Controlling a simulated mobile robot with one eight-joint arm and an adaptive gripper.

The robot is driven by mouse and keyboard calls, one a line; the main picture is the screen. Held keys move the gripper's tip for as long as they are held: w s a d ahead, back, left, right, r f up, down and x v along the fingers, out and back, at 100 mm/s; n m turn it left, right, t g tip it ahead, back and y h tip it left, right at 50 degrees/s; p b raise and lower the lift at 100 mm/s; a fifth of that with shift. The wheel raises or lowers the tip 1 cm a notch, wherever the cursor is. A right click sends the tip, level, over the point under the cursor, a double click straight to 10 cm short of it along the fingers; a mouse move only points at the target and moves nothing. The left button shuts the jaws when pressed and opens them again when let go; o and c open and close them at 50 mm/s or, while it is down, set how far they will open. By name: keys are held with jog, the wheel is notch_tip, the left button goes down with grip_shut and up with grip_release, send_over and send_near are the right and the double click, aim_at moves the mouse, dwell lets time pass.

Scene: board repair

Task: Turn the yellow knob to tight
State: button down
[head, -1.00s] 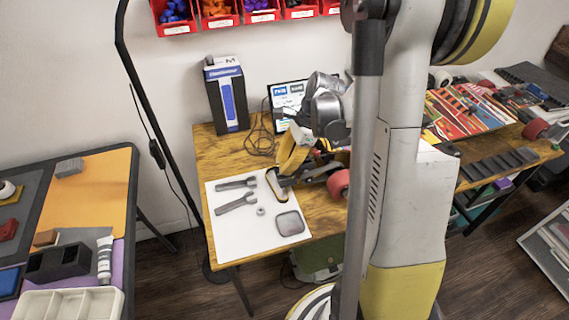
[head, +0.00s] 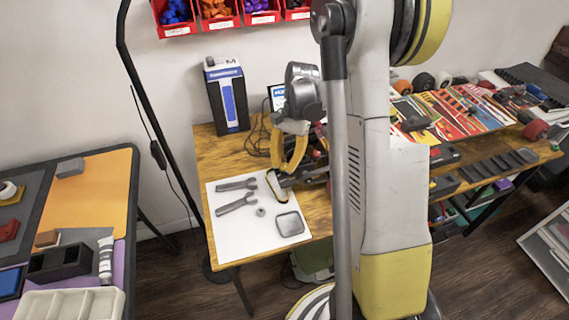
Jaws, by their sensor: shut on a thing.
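My gripper (head: 287,166) has yellow fingers and points down over the back right edge of the white mat (head: 228,234) on the wooden table. It is shut, apparently on the yellow knob, at the dark metal assembly (head: 314,177). The knob itself cannot be told apart from the yellow fingers. The right part of the assembly is hidden behind my arm. How far the knob is turned cannot be seen.
Two grey wrenches (head: 237,204), a small nut (head: 261,212) and a grey square tray (head: 289,224) lie on the mat. A blue-and-black box (head: 227,97) and a screen (head: 277,97) stand behind.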

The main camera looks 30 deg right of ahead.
jog(key=shift+n+g+h, duration=0.3)
jog(key=shift+n+g, duration=0.2)
jog(key=shift+n, duration=0.8)
jog(key=c, duration=1.2)
grip_release()
jog(key=v, duration=1.2)
jog(key=shift+a, duration=0.15)
